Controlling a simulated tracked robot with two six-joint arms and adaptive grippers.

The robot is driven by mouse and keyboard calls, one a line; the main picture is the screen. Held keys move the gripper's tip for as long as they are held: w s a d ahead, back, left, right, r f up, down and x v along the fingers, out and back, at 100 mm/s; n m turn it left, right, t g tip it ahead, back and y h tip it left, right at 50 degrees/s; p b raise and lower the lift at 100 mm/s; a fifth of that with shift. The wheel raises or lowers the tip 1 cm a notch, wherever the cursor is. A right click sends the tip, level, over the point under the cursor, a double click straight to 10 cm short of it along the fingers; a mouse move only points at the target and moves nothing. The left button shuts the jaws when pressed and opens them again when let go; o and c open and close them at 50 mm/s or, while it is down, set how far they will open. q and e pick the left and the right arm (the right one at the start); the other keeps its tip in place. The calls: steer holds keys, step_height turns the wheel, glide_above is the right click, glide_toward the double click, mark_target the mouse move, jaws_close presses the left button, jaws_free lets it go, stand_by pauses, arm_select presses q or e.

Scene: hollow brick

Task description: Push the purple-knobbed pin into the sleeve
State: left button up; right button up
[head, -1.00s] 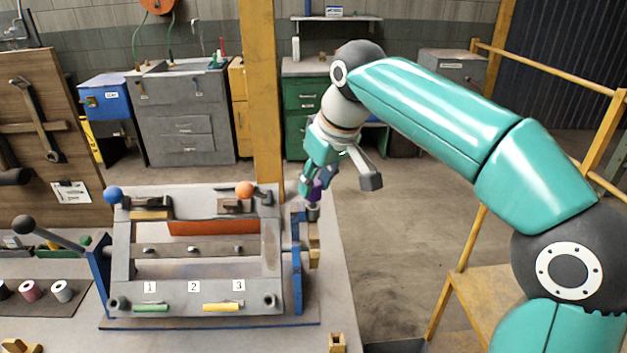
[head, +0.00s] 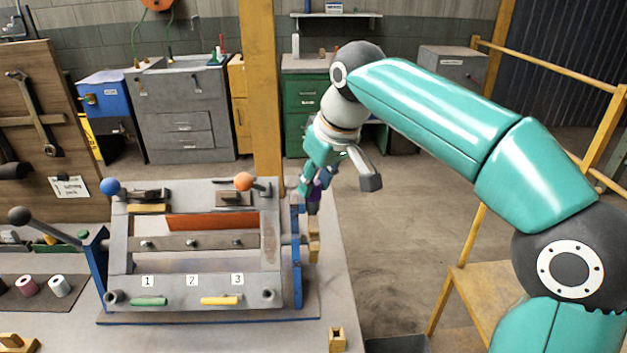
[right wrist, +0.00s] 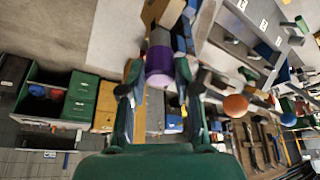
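The purple-knobbed pin (head: 314,195) stands at the right end of the grey fixture, its lower part running down toward the tan blocks there. My right gripper (head: 312,188) is over it from above. In the right wrist view the purple knob (right wrist: 159,60) sits between my two fingers (right wrist: 158,72), which appear closed on its sides. Beyond the knob is a short grey part, then a tan block (right wrist: 165,12). I cannot make out the sleeve's mouth or how deep the pin stands in it. My left gripper is not in view.
The grey fixture (head: 190,264) has a blue-knobbed lever (head: 110,187), an orange-knobbed one (head: 243,181) and a black-balled handle (head: 19,215). A small tan block (head: 337,338) sits at the table's front right. Open floor lies right of the table, before a yellow railing.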

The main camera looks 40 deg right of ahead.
steer(key=o, duration=0.5)
steer(key=shift+o, duration=0.2)
steer(key=v, duration=1.2)
steer(key=shift+f, duration=0.1)
